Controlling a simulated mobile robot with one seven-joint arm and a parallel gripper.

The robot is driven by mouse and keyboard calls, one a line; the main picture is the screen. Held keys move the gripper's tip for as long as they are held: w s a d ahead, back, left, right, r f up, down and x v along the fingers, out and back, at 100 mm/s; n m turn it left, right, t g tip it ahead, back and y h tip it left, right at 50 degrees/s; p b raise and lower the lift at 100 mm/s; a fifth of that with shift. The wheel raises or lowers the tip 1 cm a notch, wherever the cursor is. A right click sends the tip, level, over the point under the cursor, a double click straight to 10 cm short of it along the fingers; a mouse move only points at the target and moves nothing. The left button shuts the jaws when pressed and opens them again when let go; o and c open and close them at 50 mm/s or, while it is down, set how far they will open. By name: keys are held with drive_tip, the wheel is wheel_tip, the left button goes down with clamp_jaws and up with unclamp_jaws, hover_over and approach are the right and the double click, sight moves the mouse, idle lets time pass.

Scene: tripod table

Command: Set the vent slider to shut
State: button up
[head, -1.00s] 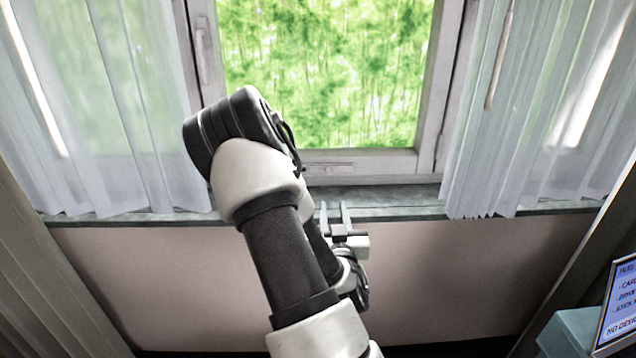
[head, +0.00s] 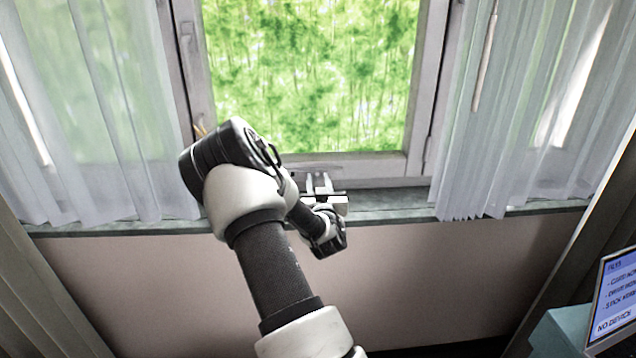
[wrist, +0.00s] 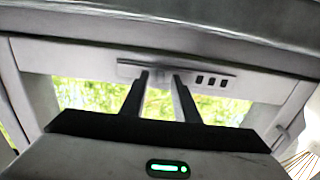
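The vent (wrist: 190,74) is a long grey plate on the window frame's bottom rail, with several dark slots on its right part in the wrist view. A small pale slider knob (wrist: 159,73) appears on the plate between my fingertips. In the head view the vent (head: 313,167) is a thin strip, partly behind my gripper. My gripper (head: 318,178) is just in front of it, above the sill. Its two dark fingers (wrist: 162,76) are apart, one on each side of the knob. I cannot tell whether either finger touches it.
The window sill (head: 400,203) runs below the window. Sheer curtains hang left (head: 110,120) and right (head: 520,110) of the window. A window handle (head: 188,50) is on the left frame. A screen (head: 612,298) stands at the lower right.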

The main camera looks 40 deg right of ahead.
drive_tip(key=shift+c, duration=0.4)
clamp_jaws()
idle(1.1)
